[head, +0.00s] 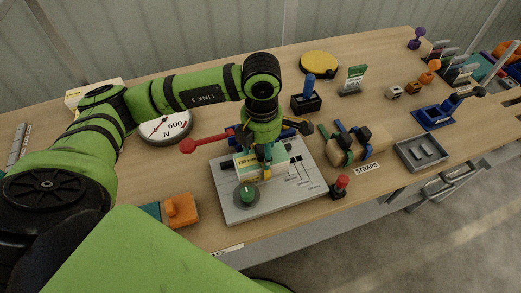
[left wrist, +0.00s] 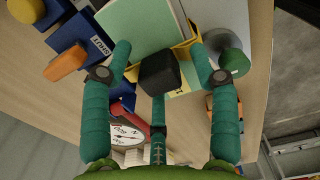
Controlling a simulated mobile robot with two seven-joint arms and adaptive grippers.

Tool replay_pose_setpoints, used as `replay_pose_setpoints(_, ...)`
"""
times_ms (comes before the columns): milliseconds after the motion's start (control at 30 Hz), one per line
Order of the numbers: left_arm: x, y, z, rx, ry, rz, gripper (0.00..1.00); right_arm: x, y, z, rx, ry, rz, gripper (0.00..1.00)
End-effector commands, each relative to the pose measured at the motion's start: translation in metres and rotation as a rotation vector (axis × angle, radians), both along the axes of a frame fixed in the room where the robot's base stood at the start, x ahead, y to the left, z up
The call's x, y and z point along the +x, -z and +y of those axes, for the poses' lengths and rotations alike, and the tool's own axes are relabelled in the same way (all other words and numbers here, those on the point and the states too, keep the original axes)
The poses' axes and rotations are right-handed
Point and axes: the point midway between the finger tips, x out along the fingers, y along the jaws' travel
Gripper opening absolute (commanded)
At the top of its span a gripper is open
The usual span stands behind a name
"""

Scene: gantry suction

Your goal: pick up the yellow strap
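A yellow strap (left wrist: 190,42) with a black block (left wrist: 160,73) on it lies against a pale green and cream box in the left wrist view. In the head view a bit of yellow (head: 267,173) shows under my gripper at the box (head: 248,164), on a grey plate. My left gripper (head: 266,150) points down over the plate. In the left wrist view its teal fingers (left wrist: 158,60) are spread around the black block, with gaps at the sides; contact by the middle finger cannot be told. Much of the strap is hidden. My right gripper is not in view.
Green and blue straps (head: 345,143) stand to the right by a STRAPS label. An orange block (head: 181,210) and a round dial (head: 166,128) are at left.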

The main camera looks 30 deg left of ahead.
Motion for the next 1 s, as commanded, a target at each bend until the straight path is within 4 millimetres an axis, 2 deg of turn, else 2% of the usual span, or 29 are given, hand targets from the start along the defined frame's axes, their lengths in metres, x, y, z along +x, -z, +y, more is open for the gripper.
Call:
replay_pose_setpoints(33,0.000,0.000,0.000,0.000,0.000,0.000,0.41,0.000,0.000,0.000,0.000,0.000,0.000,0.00)
replay_pose_setpoints(133,0.000,0.000,0.000,0.000,0.000,0.000,0.01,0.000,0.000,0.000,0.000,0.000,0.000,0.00)
replay_pose_setpoints(567,0.001,-0.003,0.000,-0.001,0.000,-0.002,0.00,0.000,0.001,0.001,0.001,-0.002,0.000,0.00)
replay_pose_setpoints(667,0.002,-0.013,0.000,-0.001,0.000,-0.004,0.00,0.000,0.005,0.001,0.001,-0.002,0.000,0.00)
replay_pose_setpoints(1000,0.001,-0.079,0.000,-0.001,0.001,-0.006,0.00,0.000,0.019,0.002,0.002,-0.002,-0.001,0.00)
